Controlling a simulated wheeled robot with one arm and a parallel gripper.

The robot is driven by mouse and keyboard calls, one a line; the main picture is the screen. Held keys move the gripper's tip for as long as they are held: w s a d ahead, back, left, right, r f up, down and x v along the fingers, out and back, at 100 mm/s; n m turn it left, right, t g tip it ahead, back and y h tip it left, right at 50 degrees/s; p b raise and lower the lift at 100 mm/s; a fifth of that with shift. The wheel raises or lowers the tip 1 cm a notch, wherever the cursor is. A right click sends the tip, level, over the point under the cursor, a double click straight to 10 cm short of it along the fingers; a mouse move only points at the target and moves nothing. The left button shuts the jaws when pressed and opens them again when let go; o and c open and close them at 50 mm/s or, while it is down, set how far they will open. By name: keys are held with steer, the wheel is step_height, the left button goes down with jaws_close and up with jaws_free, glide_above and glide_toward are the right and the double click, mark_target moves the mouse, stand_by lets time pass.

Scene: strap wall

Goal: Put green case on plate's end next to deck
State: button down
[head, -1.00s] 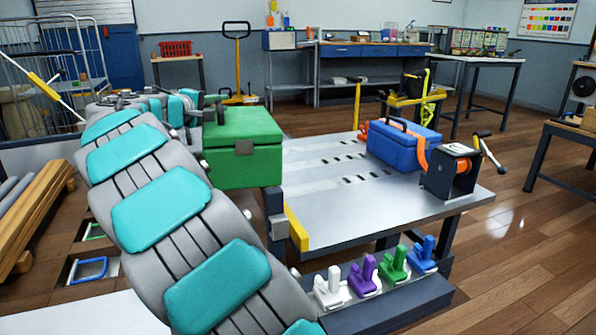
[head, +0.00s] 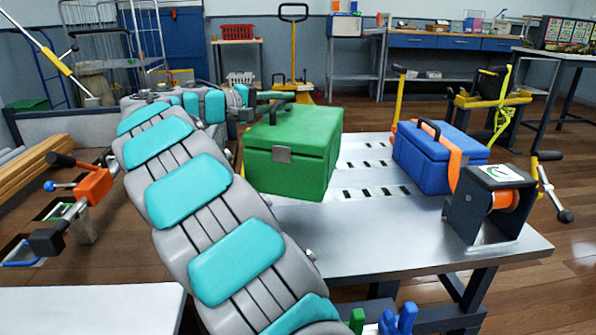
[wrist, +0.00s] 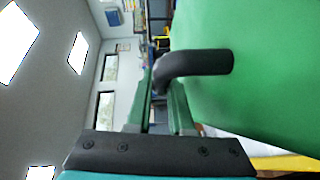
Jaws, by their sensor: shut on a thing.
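The green case (head: 290,150) hangs from my gripper (head: 268,98), which is shut on its black handle. In the wrist view my gripper's green fingers (wrist: 163,100) close around the handle (wrist: 200,62), and the case's green side (wrist: 265,80) fills the right. In the head view the case looks level and overlaps the left part of the grey metal plate (head: 370,230); I cannot tell whether it touches it. My arm hides the plate's left end. I cannot tell which part is the deck.
A blue case (head: 425,160) with an orange strap sits on the plate's right half, beside a black winch (head: 490,205) with a crank. An orange-and-black tool (head: 92,187) stands at left. Bare plate with dark slots lies between the cases.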

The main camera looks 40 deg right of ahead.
step_height(320, 180, down, 10)
steer(key=shift+r+b, duration=0.2)
steer(key=shift+b, duration=0.45)
steer(key=c, duration=0.8)
jaws_free()
steer(key=shift+a, duration=0.1)
steer(key=a+r, duration=0.1)
steer(key=a, duration=1)
steer(key=shift+w+a+p, duration=0.3)
steer(key=shift+w+a, duration=0.05)
steer(key=shift+w, duration=0.05)
steer(key=shift+a, duration=0.1)
